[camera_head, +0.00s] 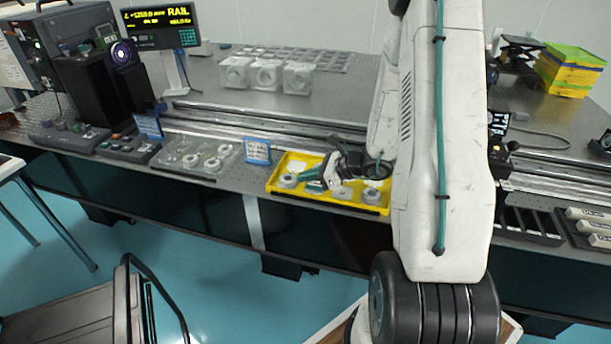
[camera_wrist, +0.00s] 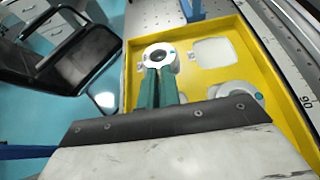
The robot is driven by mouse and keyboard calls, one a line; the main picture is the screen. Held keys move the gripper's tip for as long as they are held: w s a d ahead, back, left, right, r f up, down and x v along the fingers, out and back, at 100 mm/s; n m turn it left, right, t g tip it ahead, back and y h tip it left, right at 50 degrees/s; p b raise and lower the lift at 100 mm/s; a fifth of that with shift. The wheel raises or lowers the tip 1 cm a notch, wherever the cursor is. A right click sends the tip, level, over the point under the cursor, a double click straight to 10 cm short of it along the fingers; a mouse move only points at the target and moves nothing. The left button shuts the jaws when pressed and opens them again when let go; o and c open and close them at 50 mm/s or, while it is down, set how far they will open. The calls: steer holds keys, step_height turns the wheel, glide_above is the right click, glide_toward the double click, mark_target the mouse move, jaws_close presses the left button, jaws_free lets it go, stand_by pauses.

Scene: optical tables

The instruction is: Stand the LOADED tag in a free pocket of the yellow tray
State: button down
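The yellow tray (camera_head: 285,163) lies at the front edge of the table, left of my arm. In the wrist view its yellow floor and rim (camera_wrist: 133,72) fill the middle. My gripper (camera_wrist: 159,70) is over the tray, with its two teal fingers side by side and no gap visible between them. It points at a white round mount (camera_wrist: 160,50) with a dark centre; I cannot tell whether the fingertips touch it. The gripper also shows in the head view (camera_head: 312,182). A pale square pocket (camera_wrist: 213,52) looks empty. I cannot make out a tag reading LOADED.
A blue-framed card (camera_head: 257,151) stands left of the tray; its writing is too small to read. A clear tray of round parts (camera_head: 205,155) lies farther left. A long rail (camera_head: 250,118) runs behind. Another round part (camera_wrist: 237,92) sits in the yellow tray.

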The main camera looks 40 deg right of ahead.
steer(key=shift+f, duration=0.1)
steer(key=c, duration=1.6)
jaws_free()
steer(key=shift+a, duration=0.1)
